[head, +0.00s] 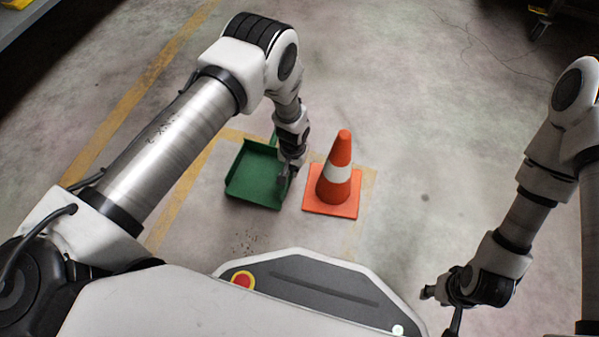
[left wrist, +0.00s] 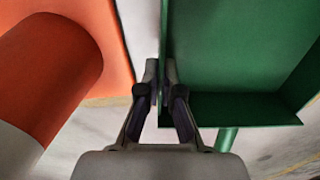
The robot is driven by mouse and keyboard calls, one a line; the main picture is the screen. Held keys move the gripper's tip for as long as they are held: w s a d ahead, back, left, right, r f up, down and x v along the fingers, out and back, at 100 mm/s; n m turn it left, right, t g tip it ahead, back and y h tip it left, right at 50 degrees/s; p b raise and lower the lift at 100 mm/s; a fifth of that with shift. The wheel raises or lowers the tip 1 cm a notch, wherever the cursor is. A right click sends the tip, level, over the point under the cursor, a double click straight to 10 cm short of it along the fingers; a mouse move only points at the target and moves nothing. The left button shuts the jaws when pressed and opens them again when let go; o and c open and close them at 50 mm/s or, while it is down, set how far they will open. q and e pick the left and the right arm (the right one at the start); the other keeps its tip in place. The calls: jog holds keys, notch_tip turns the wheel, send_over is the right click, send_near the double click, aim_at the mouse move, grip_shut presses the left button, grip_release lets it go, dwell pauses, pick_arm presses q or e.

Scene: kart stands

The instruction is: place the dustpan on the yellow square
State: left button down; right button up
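The green dustpan (head: 252,178) is at the centre left of the head view, with its handle toward the top. My left gripper (head: 286,174) is at its right side. In the left wrist view its fingers (left wrist: 162,75) are closed on the side wall of the dustpan (left wrist: 235,55). I cannot tell whether the dustpan touches the floor. Yellow tape (head: 182,193) on the floor outlines the square, and the dustpan is over its upper left part. My right gripper (head: 441,306) is empty at the lower right, its fingers apart.
An orange and white cone (head: 337,172) stands close to the right of the dustpan and shows large in the left wrist view (left wrist: 50,75). Dark specks (head: 246,241) lie on the floor below the dustpan. The floor to the right of the cone is clear.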

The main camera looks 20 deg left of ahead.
pick_arm(q)
notch_tip(320, 180, down, 4)
jog(key=shift+s+r+b, duration=0.15)
jog(key=shift+r+b, duration=0.1)
jog(key=shift+b, duration=0.4)
jog(key=shift+a+f, duration=0.15)
jog(key=shift+s+r, duration=0.15)
jog(key=shift+r, duration=0.15)
jog(key=shift+f, duration=0.25)
jog(key=c, duration=1.3)
grip_release()
jog(key=shift+r, duration=0.1)
pick_arm(e)
jog(key=f, duration=0.1)
jog(key=a+f, duration=0.1)
jog(key=f, duration=0.1)
jog(key=shift+f, duration=0.2)
